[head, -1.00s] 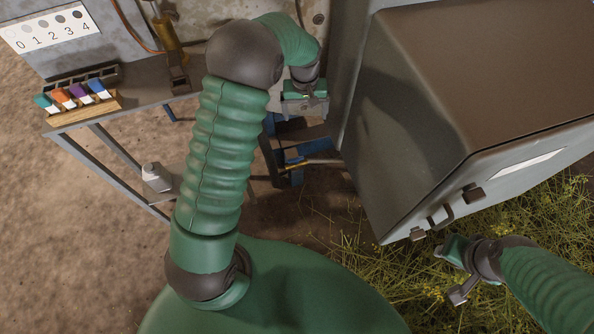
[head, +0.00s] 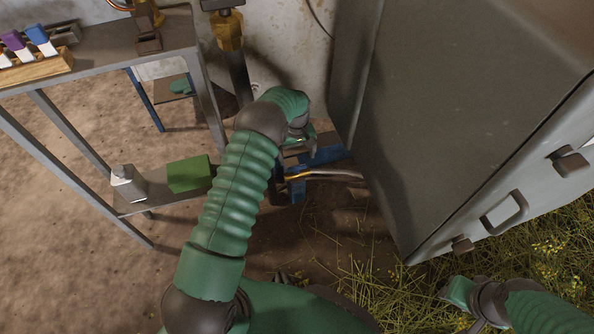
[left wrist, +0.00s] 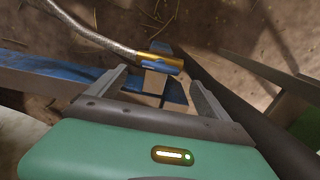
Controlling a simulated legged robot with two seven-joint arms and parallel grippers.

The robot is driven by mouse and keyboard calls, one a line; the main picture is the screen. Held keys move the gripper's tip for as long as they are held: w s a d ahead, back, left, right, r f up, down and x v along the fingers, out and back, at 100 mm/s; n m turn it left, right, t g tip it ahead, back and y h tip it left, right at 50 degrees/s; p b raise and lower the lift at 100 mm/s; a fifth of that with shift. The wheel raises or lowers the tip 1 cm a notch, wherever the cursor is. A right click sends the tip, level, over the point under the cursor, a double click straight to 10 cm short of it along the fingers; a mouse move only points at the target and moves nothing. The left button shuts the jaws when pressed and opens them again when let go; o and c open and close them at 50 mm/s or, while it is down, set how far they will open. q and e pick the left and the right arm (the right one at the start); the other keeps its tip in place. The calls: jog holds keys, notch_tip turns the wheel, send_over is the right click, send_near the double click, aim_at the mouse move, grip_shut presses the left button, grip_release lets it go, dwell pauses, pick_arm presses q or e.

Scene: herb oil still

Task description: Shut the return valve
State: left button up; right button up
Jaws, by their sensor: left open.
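My left gripper (head: 304,140) is low beside the grey cabinet and partly hidden by its own wrist in the head view. In the left wrist view its two grey fingers (left wrist: 157,76) are spread apart and empty. A brass fitting (left wrist: 160,63) on the end of a braided hose lies just past and between the fingertips, above a small tan block (left wrist: 153,82) by a blue bar. A brass valve body (head: 229,30) with a dark top stands on a dark upright pipe by the wall. I cannot tell which part is the return valve. My right gripper (head: 458,292) is at the lower right.
The grey cabinet (head: 440,110) fills the right side, with handles on its front. A metal bench (head: 100,73) stands at left, with coloured tags in a wooden holder (head: 35,70).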

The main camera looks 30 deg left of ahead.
pick_arm(q)
notch_tip(320, 180, down, 6)
jog(key=shift+r+b, duration=0.1)
jog(key=shift+b, duration=1.1)
pick_arm(e)
jog(key=x, duration=0.3)
jog(key=shift+s+f, duration=0.3)
jog(key=shift+s, duration=0.05)
pick_arm(q)
jog(key=c, duration=1.4)
pick_arm(e)
jog(key=shift+r, duration=0.1)
